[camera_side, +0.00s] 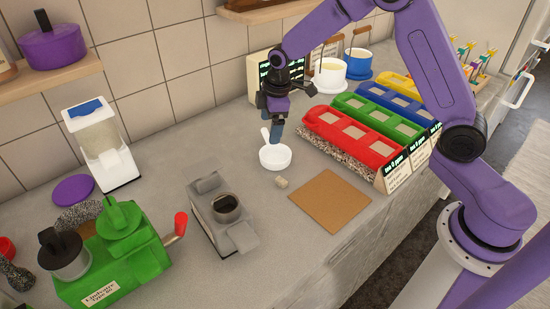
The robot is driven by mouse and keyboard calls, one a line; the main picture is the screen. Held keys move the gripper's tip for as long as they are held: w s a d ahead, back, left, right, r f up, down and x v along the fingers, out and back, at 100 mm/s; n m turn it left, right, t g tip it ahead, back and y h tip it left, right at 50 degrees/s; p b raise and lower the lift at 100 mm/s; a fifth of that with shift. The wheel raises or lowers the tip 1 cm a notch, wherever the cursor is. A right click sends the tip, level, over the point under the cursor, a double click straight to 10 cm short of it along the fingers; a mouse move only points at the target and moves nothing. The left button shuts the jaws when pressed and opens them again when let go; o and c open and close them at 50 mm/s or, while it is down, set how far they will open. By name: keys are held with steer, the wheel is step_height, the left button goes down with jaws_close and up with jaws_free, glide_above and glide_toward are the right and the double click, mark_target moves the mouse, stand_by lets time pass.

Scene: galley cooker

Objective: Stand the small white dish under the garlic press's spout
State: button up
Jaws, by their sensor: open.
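The small white dish (275,158) stands on the grey counter near the middle, with a short white handle or spoon rising at its back left. My gripper (275,137) points down right at the dish's back rim; its fingers overlap the rim in this view. I cannot tell whether they touch it. The gripper is open. No garlic press is clearly labelled. A green machine (120,250) with a red-knobbed crank stands front left. A low grey device (222,212) with a dark round cup stands between it and the dish. I cannot make out a spout on either.
Red (350,137), green and blue bins stand right. A white dispenser (100,145) stands left. Counter left of the dish is clear.

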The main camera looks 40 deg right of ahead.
mark_target(272, 148)
steer(key=shift+w+a+f, duration=0.1)
steer(key=shift+w+f, duration=0.05)
steer(key=shift+f, duration=0.8)
steer(key=shift+w+f, duration=0.1)
steer(key=shift+f, duration=0.85)
steer(key=c, duration=1.2)
steer(key=shift+r, duration=0.1)
